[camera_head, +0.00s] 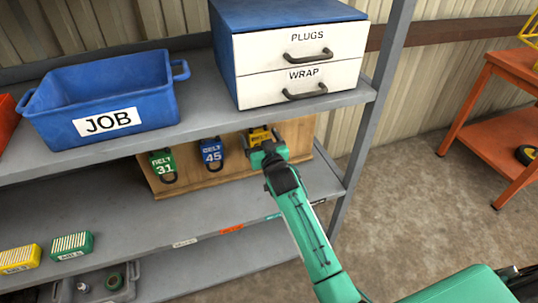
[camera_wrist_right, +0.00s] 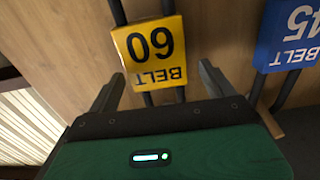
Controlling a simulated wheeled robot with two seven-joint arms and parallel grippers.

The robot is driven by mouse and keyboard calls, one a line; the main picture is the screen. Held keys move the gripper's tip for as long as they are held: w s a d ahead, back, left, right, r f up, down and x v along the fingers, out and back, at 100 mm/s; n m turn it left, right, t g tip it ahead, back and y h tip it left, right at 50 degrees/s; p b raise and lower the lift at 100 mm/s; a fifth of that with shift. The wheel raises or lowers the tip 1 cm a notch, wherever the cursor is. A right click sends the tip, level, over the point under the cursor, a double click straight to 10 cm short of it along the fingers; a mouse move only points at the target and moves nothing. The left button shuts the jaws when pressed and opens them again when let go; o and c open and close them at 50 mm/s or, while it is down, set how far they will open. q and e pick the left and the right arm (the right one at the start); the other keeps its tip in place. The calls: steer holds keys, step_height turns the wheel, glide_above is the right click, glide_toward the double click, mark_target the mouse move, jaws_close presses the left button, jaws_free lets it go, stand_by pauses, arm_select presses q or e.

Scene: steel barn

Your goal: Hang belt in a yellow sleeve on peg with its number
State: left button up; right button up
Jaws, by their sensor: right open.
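The belt in a yellow sleeve (camera_head: 258,136) is at the right part of the wooden board (camera_head: 226,172). In the right wrist view the yellow sleeve (camera_wrist_right: 152,50) shows BELT and a two-digit number upside down, with black belt strands above and below it. My right gripper (camera_head: 267,149) is in front of it, hiding its lower part in the head view. In the wrist view its open fingers (camera_wrist_right: 160,88) stand apart on either side below the sleeve, with strands between them. Its peg is not clearly visible. My left gripper is out of view.
A blue BELT 45 sleeve (camera_head: 211,151) hangs just left of the yellow one, and a green BELT 31 sleeve (camera_head: 162,162) further left. A shelf with a blue JOB bin (camera_head: 105,95) and a drawer cabinet (camera_head: 290,60) is above. A shelf post (camera_head: 372,110) stands at right.

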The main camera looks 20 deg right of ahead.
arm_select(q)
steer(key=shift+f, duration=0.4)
arm_select(e)
steer(key=s, duration=1.2)
steer(key=shift+d, duration=0.2)
